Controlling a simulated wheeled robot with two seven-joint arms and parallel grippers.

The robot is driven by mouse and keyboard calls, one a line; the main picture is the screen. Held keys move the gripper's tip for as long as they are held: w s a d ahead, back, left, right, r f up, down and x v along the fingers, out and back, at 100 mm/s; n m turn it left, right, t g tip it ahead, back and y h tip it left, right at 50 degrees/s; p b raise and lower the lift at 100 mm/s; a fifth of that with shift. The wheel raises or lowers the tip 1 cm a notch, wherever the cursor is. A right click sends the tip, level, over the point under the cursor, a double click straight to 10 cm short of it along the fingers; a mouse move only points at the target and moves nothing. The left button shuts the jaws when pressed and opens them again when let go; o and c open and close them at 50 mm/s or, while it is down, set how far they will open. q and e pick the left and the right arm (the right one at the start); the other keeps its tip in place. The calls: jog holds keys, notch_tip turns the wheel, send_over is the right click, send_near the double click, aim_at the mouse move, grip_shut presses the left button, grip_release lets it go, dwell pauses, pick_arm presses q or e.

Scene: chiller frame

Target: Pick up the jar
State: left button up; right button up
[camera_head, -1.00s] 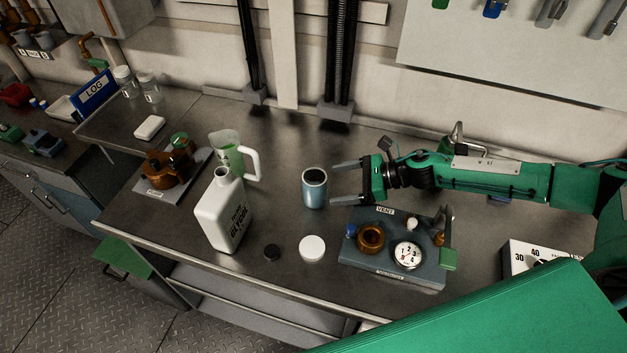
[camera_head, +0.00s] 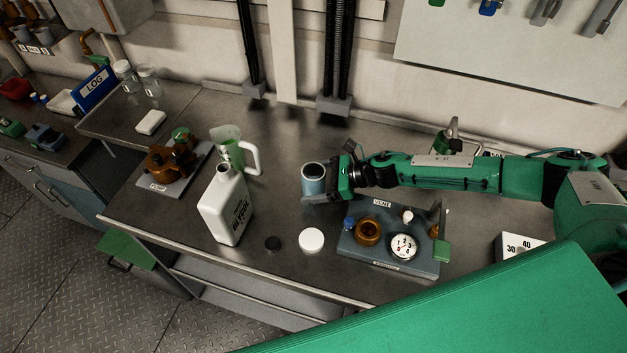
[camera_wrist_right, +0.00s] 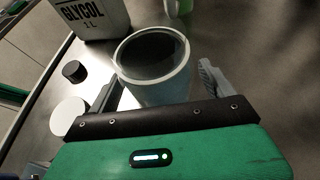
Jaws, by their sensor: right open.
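The jar (camera_head: 313,178) is an open, light blue-grey cylinder with a pale rim and a dark inside. It stands upright on the steel bench, right of the glycol jug. My right gripper (camera_head: 318,198) reaches in from the right, with its fingers around the jar. In the right wrist view the jar (camera_wrist_right: 153,66) sits between the two open fingers, one on each side. Whether either finger touches it I cannot tell. A white round lid (camera_head: 311,240) lies on the bench in front of the jar. My left gripper does not show.
The white glycol jug (camera_head: 227,208) and a clear measuring jug (camera_head: 229,148) stand left of the jar. A small black cap (camera_head: 272,243) lies by the white lid. The vent panel (camera_head: 390,253) with gauge and knobs sits just right and in front. The bench behind the jar is clear.

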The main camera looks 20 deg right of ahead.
jog(key=c, duration=1.3)
jog(key=shift+r, duration=0.1)
